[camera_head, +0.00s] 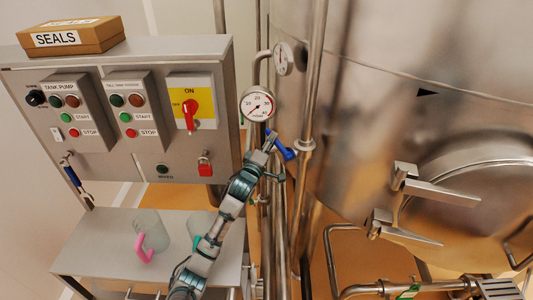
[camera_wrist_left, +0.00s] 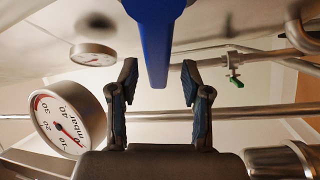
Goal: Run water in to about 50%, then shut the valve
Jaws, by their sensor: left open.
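A blue valve handle (camera_head: 286,151) sits on the pipework left of the steel tank (camera_head: 370,110), just under the round gauge (camera_head: 257,104). My left gripper (camera_head: 272,141) is right by the handle. In the left wrist view the handle (camera_wrist_left: 155,45) reaches down between the spread fingers of my left gripper (camera_wrist_left: 158,88), with clear space on both sides. I cannot see it touch either finger. A black triangle mark (camera_head: 427,92) is on the tank wall. The water inside is hidden. My right gripper is not in view.
A control panel (camera_head: 100,80) with buttons and a red switch (camera_head: 189,112) stands at left, a SEALS box (camera_head: 70,37) on top. A jug with a pink handle (camera_head: 150,240) stands on a shelf (camera_head: 85,245). Vertical pipes (camera_head: 310,80) and a second gauge (camera_head: 283,58) are close by.

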